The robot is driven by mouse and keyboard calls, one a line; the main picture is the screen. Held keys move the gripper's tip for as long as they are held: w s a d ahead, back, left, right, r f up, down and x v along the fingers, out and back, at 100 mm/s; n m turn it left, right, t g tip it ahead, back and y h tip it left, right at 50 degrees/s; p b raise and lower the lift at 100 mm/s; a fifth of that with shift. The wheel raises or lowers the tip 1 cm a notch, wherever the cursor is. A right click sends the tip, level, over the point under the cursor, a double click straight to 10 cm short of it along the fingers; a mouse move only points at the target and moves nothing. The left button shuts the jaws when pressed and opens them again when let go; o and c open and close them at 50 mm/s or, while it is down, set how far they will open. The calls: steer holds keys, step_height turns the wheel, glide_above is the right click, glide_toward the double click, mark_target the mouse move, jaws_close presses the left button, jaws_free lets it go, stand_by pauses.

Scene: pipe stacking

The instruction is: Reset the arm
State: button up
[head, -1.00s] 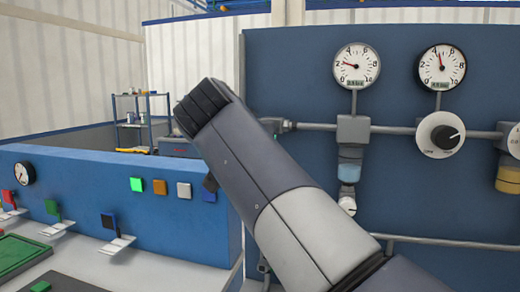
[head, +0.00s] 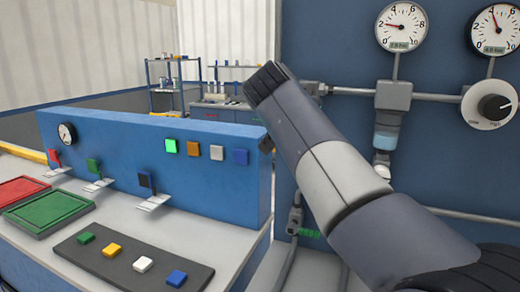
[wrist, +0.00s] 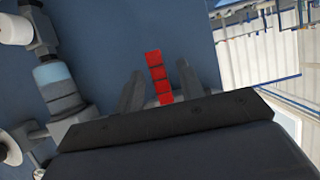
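My arm reaches up and left across the head view, in front of the blue wall panel (head: 440,165). Its dark rounded end lies near the panel's left edge, and the fingers cannot be made out there. In the wrist view my gripper (wrist: 160,67) has two grey fingers standing apart. A red segmented strip (wrist: 156,73) shows between them, with gaps on both sides, and neither finger touches it. I cannot tell what the strip is.
A low blue console (head: 105,145) with coloured squares stands left. Before it are a red tray (head: 18,190), a green tray (head: 48,210) and a dark button strip (head: 130,262). Gauges (head: 402,27), pipes and a valve knob (head: 490,104) are on the panel, close to my arm.

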steer(key=shift+x, duration=1.05)
steer(key=shift+d, duration=0.1)
steer(key=shift+s, duration=0.1)
steer(key=v, duration=1.1)
steer(key=x, duration=1.1)
steer(key=shift+r+p, duration=0.15)
steer(key=shift+p, duration=0.15)
steer(key=shift+s+d+n+h+p, duration=0.15)
steer(key=shift+d+n+h+p, duration=0.15)
steer(key=shift+n+h, duration=0.15)
